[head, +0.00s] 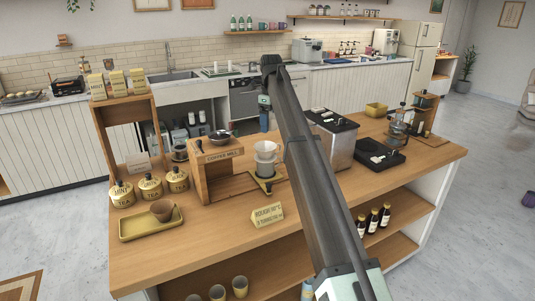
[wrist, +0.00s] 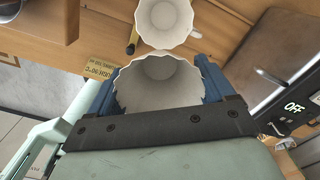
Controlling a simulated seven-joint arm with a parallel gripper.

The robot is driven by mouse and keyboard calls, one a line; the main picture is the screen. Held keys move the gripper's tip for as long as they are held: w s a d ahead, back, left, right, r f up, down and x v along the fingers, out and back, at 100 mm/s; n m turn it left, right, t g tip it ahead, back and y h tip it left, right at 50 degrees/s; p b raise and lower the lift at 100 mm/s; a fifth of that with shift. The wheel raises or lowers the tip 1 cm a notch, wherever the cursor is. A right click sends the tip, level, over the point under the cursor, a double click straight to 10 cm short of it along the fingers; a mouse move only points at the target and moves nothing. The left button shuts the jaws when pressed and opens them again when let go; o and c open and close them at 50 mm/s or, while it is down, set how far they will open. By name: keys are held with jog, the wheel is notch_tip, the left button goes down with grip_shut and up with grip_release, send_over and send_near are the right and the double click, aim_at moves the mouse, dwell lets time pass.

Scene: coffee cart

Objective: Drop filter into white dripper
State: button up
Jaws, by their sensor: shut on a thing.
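My gripper (wrist: 160,90) is shut on a white fluted paper filter (wrist: 160,98), with a blue finger on each side of it in the wrist view. The filter's open mouth faces the camera and its inside looks empty. The white dripper (wrist: 165,20), with a small handle, is just beyond the filter at the top of the wrist view, partly cut off. In the picture the filter's rim overlaps the dripper's near edge; I cannot tell whether they touch.
A wooden coffee mill stand (head: 215,170) is left of the dripper. A sign (head: 267,215) stands in front. A yellow tray (head: 135,231) with a brown cone and several tea jars are at left. A metal machine (head: 335,140) and black scale (head: 377,155) are at right.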

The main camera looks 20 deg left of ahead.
jog(key=shift+w+a+r, duration=0.3)
jog(key=shift+w, duration=0.3)
jog(key=shift+w+a+r, duration=0.3)
jog(key=shift+w, duration=0.25)
jog(key=shift+s+d+f+m, duration=0.1)
jog(key=shift+s+d+m, duration=0.1)
jog(key=shift+m, duration=0.2)
jog(key=shift+f, duration=2.95)
jog(key=o, duration=0.9)
jog(key=shift+c, duration=0.2)
notch_tip(320, 180, up, 14)
jog(key=shift+f, duration=0.1)
